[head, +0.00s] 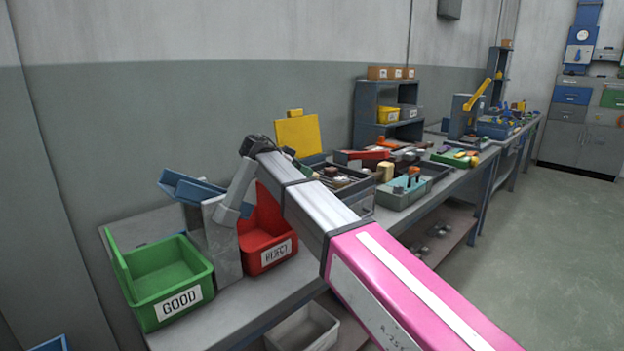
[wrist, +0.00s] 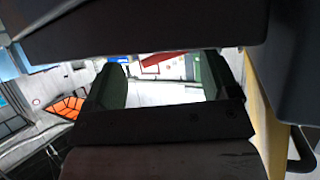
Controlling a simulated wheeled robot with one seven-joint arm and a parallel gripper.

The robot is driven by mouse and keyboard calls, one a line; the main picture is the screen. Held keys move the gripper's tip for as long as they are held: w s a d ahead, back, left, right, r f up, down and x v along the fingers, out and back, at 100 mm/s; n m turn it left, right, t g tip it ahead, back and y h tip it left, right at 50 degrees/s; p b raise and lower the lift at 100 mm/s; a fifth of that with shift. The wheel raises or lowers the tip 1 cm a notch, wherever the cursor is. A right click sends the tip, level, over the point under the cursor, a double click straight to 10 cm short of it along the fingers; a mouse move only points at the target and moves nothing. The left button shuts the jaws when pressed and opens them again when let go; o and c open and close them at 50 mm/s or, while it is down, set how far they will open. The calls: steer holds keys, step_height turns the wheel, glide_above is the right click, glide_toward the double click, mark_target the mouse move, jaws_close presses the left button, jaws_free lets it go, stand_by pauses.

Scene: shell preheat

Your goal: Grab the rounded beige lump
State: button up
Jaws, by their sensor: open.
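A small beige piece (head: 386,172) with a soft outline stands among the parts at the near edge of the bench, beside the grey tray. A browner rounded piece (head: 331,171) lies in the dark tray to its left; at this size I cannot tell which is the rounded lump. My gripper (wrist: 162,85) shows in the wrist view with its two greenish fingers apart and a bright empty gap between them. No beige lump can be made out there. In the head view my pink and silver arm crosses the bench and my gripper cannot be made out.
A green GOOD bin (head: 168,278) and a red REJECT bin (head: 266,238) stand on the bench at left. A grey tray (head: 404,199) holds tools. A grey shelf (head: 368,104) stands behind. Open floor (head: 540,260) lies at right.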

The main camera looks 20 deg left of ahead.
steer(key=x, duration=0.3)
steer(key=shift+w+d+f, duration=0.15)
steer(key=shift+w+f, duration=0.05)
steer(key=shift+f, duration=0.05)
steer(key=shift+c, duration=0.3)
steer(key=c, duration=1.2)
steer(key=shift+r, duration=0.15)
